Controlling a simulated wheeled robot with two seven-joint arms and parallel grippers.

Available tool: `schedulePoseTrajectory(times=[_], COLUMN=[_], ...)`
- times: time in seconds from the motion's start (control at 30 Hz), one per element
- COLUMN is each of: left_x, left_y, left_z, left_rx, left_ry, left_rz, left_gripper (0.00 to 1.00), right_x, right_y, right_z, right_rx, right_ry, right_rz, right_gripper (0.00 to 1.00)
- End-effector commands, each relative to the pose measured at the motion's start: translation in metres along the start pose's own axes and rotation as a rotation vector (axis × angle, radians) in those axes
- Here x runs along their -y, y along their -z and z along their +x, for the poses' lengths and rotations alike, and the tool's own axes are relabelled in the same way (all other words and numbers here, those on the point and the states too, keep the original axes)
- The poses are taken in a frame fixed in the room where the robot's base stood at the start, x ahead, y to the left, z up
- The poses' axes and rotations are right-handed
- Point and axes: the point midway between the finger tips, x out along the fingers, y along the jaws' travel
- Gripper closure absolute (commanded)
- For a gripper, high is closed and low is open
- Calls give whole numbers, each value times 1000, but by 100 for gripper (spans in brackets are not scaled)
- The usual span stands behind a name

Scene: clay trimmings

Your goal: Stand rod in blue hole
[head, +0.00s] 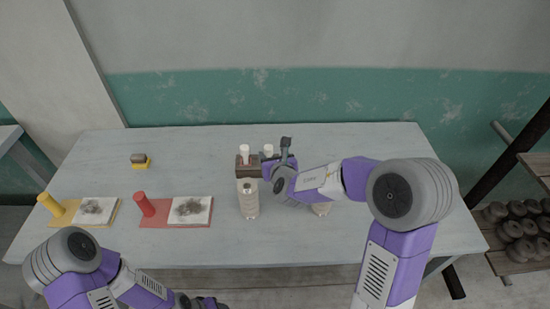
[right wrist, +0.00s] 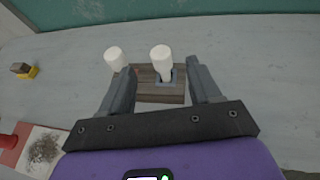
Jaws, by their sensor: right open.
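A dark wooden block (right wrist: 150,98) lies on the table, and it also shows in the head view (head: 243,172). A white rod (right wrist: 161,56) stands in the blue-rimmed hole (right wrist: 173,80) of the block. A second white rod (right wrist: 115,58) stands at the block's left. Both rods look roughly upright. My right gripper (right wrist: 160,78) is open, with its fingers either side of the rod in the blue hole, apart from it. In the head view my right gripper (head: 268,168) partly hides the block. My left gripper (head: 205,302) is at the bottom edge, its jaws unclear.
Yellow (head: 64,215) and red (head: 153,219) boards with pegs and dark shavings lie left. A small yellow-based block (head: 140,162) sits behind. The table's right side is clear.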

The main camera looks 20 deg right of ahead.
Motion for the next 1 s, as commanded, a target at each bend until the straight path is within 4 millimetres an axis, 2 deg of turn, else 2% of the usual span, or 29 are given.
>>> schedulePoseTrajectory(times=[0.1, 0.23, 0.8, 0.87, 1.0], left_x=[-1, -1, -1, -3, -11], left_y=[0, 0, 0, 0, -1], left_z=[-2, -3, -4, -8, -31], left_rx=[0, 0, 0, 0, 0], left_ry=[0, 0, 0, 0, 0], left_rz=[0, 0, 0, 0, 0], left_gripper=[47, 47, 47, 47, 47], right_x=[0, 0, 0, 0, 0], right_y=[-1, 0, -1, -5, -28], right_z=[-17, -26, -28, -30, -39], right_rx=[2, 0, 0, 0, 0], right_ry=[0, 0, 0, 0, 0], right_rz=[0, 0, 0, 0, 0], right_gripper=[37, 37, 37, 37, 37])
